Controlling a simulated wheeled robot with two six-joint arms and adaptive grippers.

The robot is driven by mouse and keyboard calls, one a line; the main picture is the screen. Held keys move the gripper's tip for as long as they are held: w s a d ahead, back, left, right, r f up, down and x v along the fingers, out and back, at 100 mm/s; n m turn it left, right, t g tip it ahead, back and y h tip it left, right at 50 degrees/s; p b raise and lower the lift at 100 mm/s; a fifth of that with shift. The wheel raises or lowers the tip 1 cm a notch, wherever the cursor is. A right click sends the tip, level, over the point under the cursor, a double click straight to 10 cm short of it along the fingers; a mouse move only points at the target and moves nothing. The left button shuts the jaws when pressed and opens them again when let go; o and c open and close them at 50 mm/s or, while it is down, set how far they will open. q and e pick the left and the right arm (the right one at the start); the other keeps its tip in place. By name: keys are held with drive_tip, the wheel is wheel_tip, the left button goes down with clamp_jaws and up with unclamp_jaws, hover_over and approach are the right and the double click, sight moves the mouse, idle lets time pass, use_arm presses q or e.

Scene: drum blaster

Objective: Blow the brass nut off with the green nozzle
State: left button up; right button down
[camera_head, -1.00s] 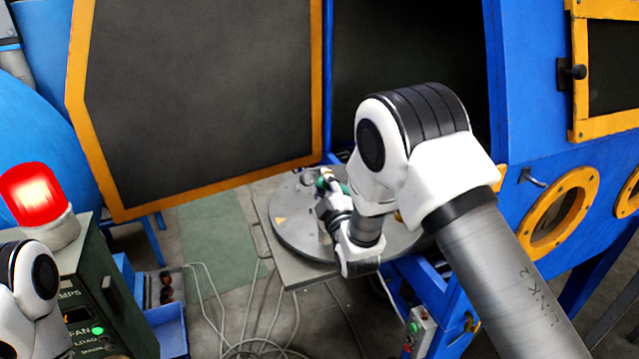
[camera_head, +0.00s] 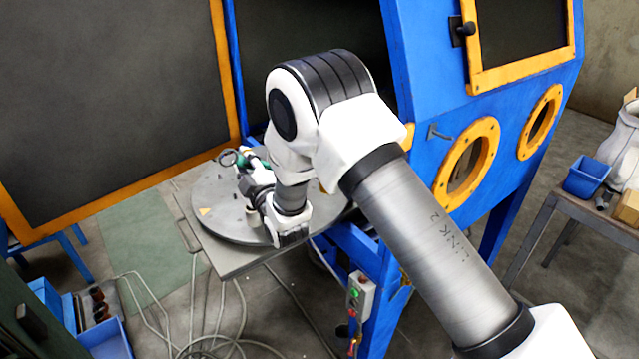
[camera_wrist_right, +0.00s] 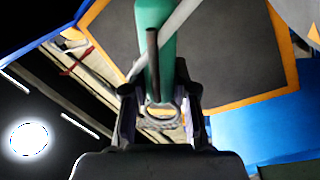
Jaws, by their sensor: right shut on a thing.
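The green nozzle (camera_head: 241,160) is held by my right gripper (camera_head: 248,168) over the round grey turntable (camera_head: 225,225). In the right wrist view the nozzle (camera_wrist_right: 155,50) is a thick green body standing between the two dark fingers of the gripper (camera_wrist_right: 160,98), with a dark bar in front of it. My right arm covers much of the turntable. I cannot make out the brass nut in either view. My left gripper is out of view.
The blue cabinet (camera_head: 425,90) stands behind the turntable, its orange-edged door (camera_head: 100,90) swung open at left. A small control box (camera_head: 358,298) hangs below. Loose cables (camera_head: 235,320) lie on the floor. A side table (camera_head: 560,205) with a blue bin (camera_head: 586,176) is at right.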

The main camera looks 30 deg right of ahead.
idle(0.3)
drive_tip(key=shift+r+p, duration=1.5)
drive_tip(key=shift+r, duration=1.55)
